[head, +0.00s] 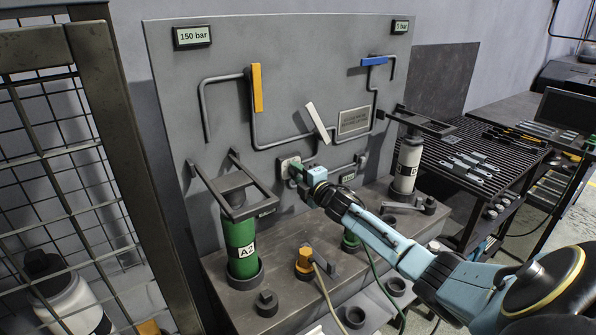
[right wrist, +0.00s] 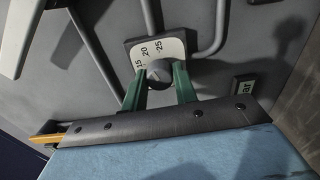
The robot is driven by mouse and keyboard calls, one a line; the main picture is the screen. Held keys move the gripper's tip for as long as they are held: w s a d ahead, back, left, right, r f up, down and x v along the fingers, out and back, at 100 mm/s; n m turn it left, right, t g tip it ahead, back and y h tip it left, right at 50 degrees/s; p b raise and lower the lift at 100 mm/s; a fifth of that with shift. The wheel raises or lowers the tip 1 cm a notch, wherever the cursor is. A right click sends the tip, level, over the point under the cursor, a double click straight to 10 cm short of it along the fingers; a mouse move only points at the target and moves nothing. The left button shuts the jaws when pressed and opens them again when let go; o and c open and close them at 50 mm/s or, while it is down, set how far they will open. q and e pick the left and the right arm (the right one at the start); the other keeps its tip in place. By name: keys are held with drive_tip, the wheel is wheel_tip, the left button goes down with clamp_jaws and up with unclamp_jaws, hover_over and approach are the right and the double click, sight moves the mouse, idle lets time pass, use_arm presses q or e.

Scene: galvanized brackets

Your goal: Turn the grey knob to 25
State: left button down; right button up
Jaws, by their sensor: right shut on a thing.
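The grey knob (right wrist: 159,73) is a small dark round knob on a light dial plate (right wrist: 160,46), which shows the marks 15, 20 and 25. My right gripper (right wrist: 158,80) has its two green fingers on either side of the knob and is shut on it. The knob's pointer cannot be made out, so its setting is unclear. In the head view my right gripper (head: 297,172) reaches the panel at the dial plate (head: 287,163) and hides the knob. My left gripper is not in view.
The panel (head: 220,130) carries pipes, a yellow handle (head: 257,88), a white handle (head: 318,122) and a blue handle (head: 374,61). Displays read 150 bar (head: 192,36) and 0 bar (head: 400,27). A green cylinder (head: 241,240) stands left. A wire cage (head: 60,150) is further left.

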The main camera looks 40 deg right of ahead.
drive_tip(key=m+p, duration=0.1)
drive_tip(key=m, duration=0.2)
drive_tip(key=shift+r+m, duration=0.1)
drive_tip(key=shift+m, duration=0.2)
drive_tip(key=shift+m+p, duration=0.55)
drive_tip(key=shift+m, duration=0.65)
drive_tip(key=o, duration=1)
drive_tip(key=shift+c, duration=0.2)
